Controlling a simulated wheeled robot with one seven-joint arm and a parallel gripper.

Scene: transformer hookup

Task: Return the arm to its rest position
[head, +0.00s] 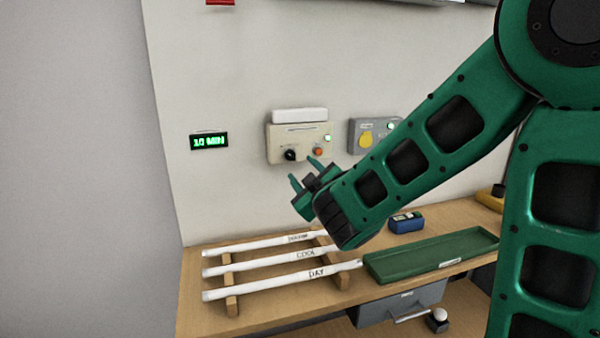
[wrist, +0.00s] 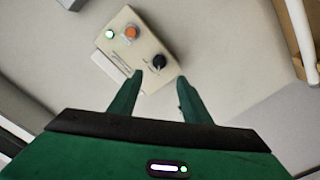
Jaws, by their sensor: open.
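My green arm reaches across the head view from the upper right. My gripper (head: 305,174) is open and empty, in front of the wall just below a beige control box (head: 286,154) as the head view shows it. In the wrist view the two fingers of my gripper (wrist: 156,80) are spread apart with nothing between them. The beige control box (wrist: 128,54) lies beyond the fingertips there, with a black knob (wrist: 159,61), an orange button (wrist: 131,32) and a lit green lamp (wrist: 110,34). I cannot tell whether a fingertip touches the box.
A wooden bench (head: 205,311) holds a rack of white labelled tubes (head: 270,258), a green tray (head: 435,258) and a blue device (head: 406,222). A grey box with a yellow knob (head: 366,138) and a display reading "10 MIN" (head: 209,141) are on the wall. Open space lies left.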

